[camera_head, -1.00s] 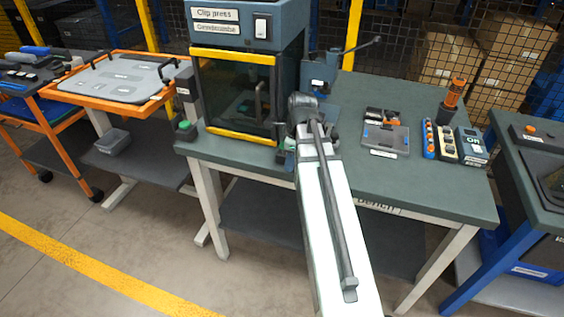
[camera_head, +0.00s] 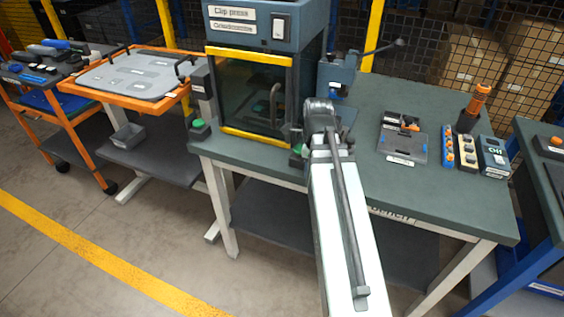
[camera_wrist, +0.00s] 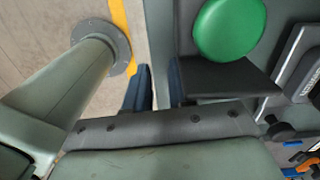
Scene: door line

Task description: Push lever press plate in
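The lever press (camera_head: 337,76) is a small blue-grey machine at the back of the green bench, right of the clip press. Its dark lever (camera_head: 375,50) reaches up and right to a knob. A flat blue-grey plate (camera_head: 347,113) shows low in front of it, partly hidden by my arm; I cannot tell how far in it sits. My gripper is hidden behind my arm in the head view. In the wrist view my gripper (camera_wrist: 160,85) has two dark fingers with a narrow gap and nothing visible between them. A green round button (camera_wrist: 230,28) lies right of the fingers.
The clip press (camera_head: 250,95) with its yellow-framed window stands left of my arm. On the bench (camera_head: 440,205) to the right are a grey tray (camera_head: 403,147), an orange-topped tool (camera_head: 474,108) and small boxes. The bench's front right is clear. An orange-framed table (camera_head: 130,75) stands left.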

